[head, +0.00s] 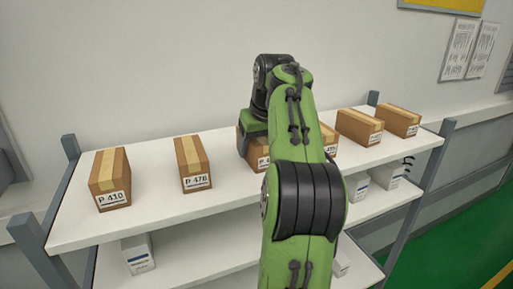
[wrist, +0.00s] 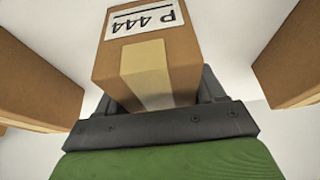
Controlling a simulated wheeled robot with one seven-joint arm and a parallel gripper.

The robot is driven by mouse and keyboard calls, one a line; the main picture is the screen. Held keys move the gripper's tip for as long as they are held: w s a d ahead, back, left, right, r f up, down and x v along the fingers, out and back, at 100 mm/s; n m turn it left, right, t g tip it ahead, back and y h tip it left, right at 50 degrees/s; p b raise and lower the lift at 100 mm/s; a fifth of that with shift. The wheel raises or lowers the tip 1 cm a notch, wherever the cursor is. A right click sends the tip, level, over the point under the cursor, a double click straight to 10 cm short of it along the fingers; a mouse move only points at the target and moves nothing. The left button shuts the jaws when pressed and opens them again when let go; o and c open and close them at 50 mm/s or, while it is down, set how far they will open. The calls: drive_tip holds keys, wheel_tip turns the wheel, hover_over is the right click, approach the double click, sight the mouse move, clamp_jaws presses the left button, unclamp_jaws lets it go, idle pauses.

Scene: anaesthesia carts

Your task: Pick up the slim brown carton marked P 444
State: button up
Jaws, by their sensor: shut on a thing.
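The slim brown carton marked P 444 (wrist: 185,62) is in the middle of the wrist view, its label upside down and a pale tape strip down its face. My gripper (wrist: 160,97) is shut on it, with a dark finger on each side. In the head view my green arm covers much of the shelf's middle. A brown carton (head: 263,161) shows partly behind the arm there, beside the gripper, its label mostly hidden. I cannot tell from these frames whether the held carton is clear of the shelf.
Cartons P 410 (head: 109,176) and P 478 (head: 193,160) stand left on the white upper shelf (head: 150,199). Two more cartons (head: 359,125) (head: 400,118) stand right. In the wrist view, brown cartons flank the held one at left (wrist: 38,80) and right (wrist: 290,60). White boxes (head: 137,252) sit below.

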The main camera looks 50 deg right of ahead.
drive_tip(key=shift+f, duration=0.1)
drive_tip(key=shift+c, duration=0.8)
drive_tip(key=shift+s, duration=0.1)
wheel_tip(320, 180, up, 8)
drive_tip(key=p, duration=0.5)
drive_tip(key=shift+r, duration=1.05)
